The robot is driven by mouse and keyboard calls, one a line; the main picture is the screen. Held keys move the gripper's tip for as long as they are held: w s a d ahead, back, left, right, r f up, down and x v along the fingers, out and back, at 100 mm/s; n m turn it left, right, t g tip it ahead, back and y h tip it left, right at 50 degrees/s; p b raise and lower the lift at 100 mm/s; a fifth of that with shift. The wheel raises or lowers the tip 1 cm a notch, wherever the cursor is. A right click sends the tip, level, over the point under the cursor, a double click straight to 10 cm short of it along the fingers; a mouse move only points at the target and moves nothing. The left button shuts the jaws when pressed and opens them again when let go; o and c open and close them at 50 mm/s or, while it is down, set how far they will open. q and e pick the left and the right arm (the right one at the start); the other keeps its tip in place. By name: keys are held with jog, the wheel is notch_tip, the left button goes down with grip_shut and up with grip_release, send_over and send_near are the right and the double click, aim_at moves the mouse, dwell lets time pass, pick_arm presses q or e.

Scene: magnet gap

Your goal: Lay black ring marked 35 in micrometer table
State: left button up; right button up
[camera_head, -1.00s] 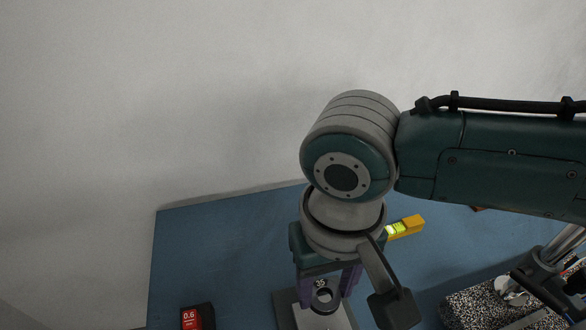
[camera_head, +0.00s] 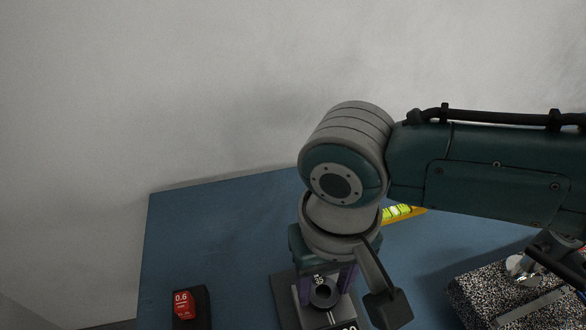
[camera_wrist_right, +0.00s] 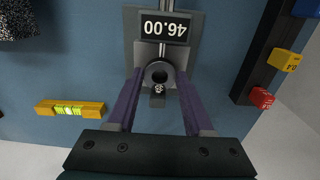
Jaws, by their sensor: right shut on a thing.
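The black ring (camera_head: 324,293) marked 35 is between the two purple fingers of my right gripper (camera_head: 326,285), which is shut on it. In the right wrist view the ring (camera_wrist_right: 158,72) lies over the middle of the grey micrometer table (camera_wrist_right: 195,50), its marked tab towards the gripper. The table's display reads 46.00. In the head view the micrometer table (camera_head: 283,296) is directly under the gripper and partly hidden. I cannot tell whether the ring touches it. My left gripper is not in view.
A yellow spirit level (camera_head: 402,213) lies behind the arm. A dark holder with a red block marked 0.6 (camera_head: 183,304) stands to the left; a yellow block (camera_wrist_right: 284,60) also shows in the wrist view. A speckled stone slab (camera_head: 480,292) is at the right. The blue tabletop between is clear.

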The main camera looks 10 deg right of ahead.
jog(key=shift+f, duration=0.2)
dwell(0.6)
jog(key=o, duration=1.3)
jog(key=c, duration=0.5)
jog(key=shift+r, duration=0.1)
notch_tip(320, 180, up, 4)
jog(key=p, duration=0.5)
jog(key=shift+r, duration=0.2)
jog(key=o, duration=0.6)
